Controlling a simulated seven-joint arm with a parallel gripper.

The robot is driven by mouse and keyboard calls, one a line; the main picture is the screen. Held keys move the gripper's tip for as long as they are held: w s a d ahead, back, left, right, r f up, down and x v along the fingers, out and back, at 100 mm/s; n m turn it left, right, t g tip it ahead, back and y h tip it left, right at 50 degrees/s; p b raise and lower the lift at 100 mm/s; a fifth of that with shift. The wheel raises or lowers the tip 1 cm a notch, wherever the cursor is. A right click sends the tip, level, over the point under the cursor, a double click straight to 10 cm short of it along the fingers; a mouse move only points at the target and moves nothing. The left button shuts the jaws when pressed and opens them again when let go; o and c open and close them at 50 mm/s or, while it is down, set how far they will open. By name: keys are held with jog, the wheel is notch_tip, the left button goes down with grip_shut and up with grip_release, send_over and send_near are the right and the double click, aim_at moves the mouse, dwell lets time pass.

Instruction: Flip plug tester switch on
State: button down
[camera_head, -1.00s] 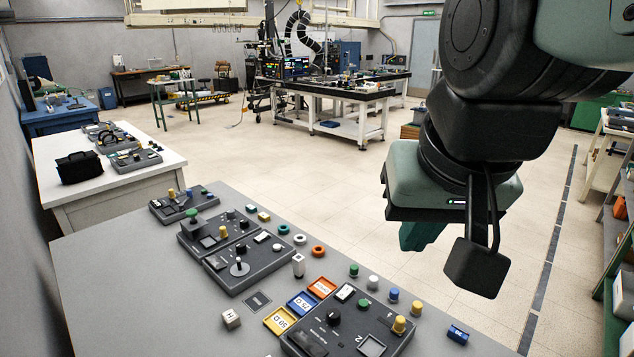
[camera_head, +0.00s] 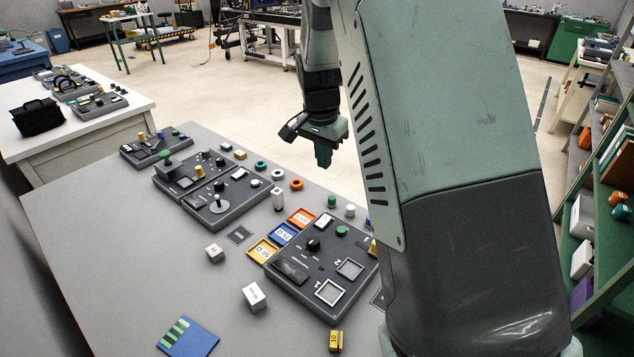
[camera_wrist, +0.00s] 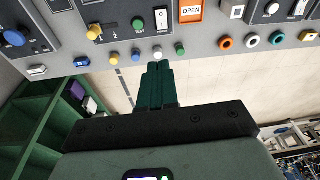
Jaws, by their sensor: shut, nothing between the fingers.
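A dark grey tester panel (camera_head: 290,271) stands on the near grey table in the head view. It has a small white switch (camera_head: 323,221) at its far left corner, a black knob (camera_head: 313,244) and a green button (camera_head: 342,231). The wrist view shows the white switch (camera_wrist: 162,18) beside the green button (camera_wrist: 138,22) marked TEST. I cannot read whether the switch is on or off. My gripper (camera_head: 323,163) is shut and empty, held beyond the table's far edge, apart from the panel. Its green fingertips (camera_wrist: 158,66) point toward the panel side in the wrist view.
Coloured pegs and rings stand along the table's far edge. Other panels (camera_head: 222,198) are farther left. My arm hides the panel's right edge.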

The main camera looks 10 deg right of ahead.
send_over(326, 216)
jog(key=s+a, duration=0.2)
notch_tip(326, 216, down, 6)
jog(key=shift+r+m+g, duration=0.1)
jog(key=shift+m+g, duration=0.2)
jog(key=shift+m, duration=0.1)
jog(key=f, duration=0.4)
jog(key=w+d+f, duration=0.1)
jog(key=f, duration=0.8)
jog(key=shift+w+d+f, duration=0.3)
jog(key=shift+d+f, duration=0.05)
jog(key=shift+f, duration=0.05)
